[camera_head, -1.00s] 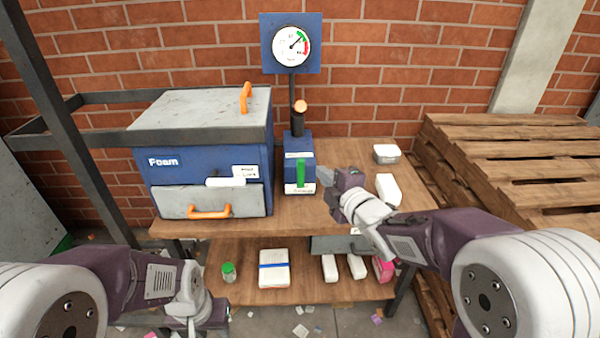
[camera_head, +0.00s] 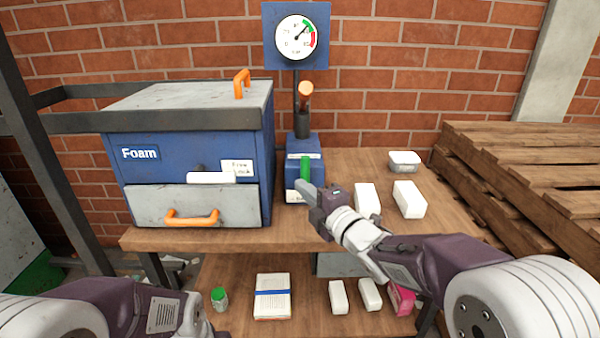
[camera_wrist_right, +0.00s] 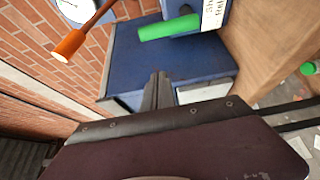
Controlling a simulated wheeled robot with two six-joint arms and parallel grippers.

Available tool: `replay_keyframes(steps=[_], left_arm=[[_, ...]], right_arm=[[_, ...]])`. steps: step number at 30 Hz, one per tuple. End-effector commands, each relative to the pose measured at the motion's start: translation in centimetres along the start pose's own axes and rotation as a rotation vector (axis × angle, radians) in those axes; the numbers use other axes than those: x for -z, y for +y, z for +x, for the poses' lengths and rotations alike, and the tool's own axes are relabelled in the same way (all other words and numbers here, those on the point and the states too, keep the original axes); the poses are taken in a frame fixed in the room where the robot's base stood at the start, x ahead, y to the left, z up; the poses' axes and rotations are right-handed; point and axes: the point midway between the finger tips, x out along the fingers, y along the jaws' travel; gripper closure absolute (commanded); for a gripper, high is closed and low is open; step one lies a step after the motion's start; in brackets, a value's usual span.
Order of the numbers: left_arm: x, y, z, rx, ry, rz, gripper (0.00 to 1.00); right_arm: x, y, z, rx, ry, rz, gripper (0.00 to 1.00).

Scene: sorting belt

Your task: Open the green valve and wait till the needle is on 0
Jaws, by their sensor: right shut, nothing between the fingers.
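The green valve handle (camera_head: 306,167) stands upright on the front of a blue box (camera_head: 304,148). It also shows in the right wrist view (camera_wrist_right: 170,27). The round gauge (camera_head: 296,38) is on a blue plate above; its needle points up and right toward the green band, away from 0. My right gripper (camera_head: 304,190) is shut and empty, in front of the box just below and right of the handle. In the right wrist view its fingers (camera_wrist_right: 158,90) appear apart from the handle. My left arm enters at bottom left; its gripper is cut off by the frame edge.
A blue Foam cabinet (camera_head: 139,153) with orange handles stands left. White blocks (camera_head: 408,199) and a small container (camera_head: 404,161) lie right on the wooden table (camera_head: 350,158). Pallets (camera_head: 520,160) are at far right.

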Motion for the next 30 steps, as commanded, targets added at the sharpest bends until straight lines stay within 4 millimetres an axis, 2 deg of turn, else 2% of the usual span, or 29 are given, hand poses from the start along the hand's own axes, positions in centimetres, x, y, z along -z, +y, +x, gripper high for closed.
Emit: replay_keyframes(steps=[14, 18, 21, 30], left_arm=[[-0.1, 0.0, 0.4, 0.0, 0.0, 0.0, 0.64], [-0.1, 0.0, 0.5, 0.0, 0.0, 0.0, 0.64], [-0.1, 0.0, 0.5, 0.0, 0.0, 0.0, 0.64], [-0.1, 0.0, 0.5, 0.0, 0.0, 0.0, 0.64]], right_arm=[[0.1, -0.1, 9.7, 0.0, 0.002, 0.001, 1.0], [-2.3, -0.1, 8.7, 0.0, -0.004, 0.001, 1.0], [-3.2, -0.1, 8.4, 0.0, -0.002, 0.001, 1.0], [-3.7, -0.1, 8.1, 0.001, 0.001, 0.001, 1.0]])
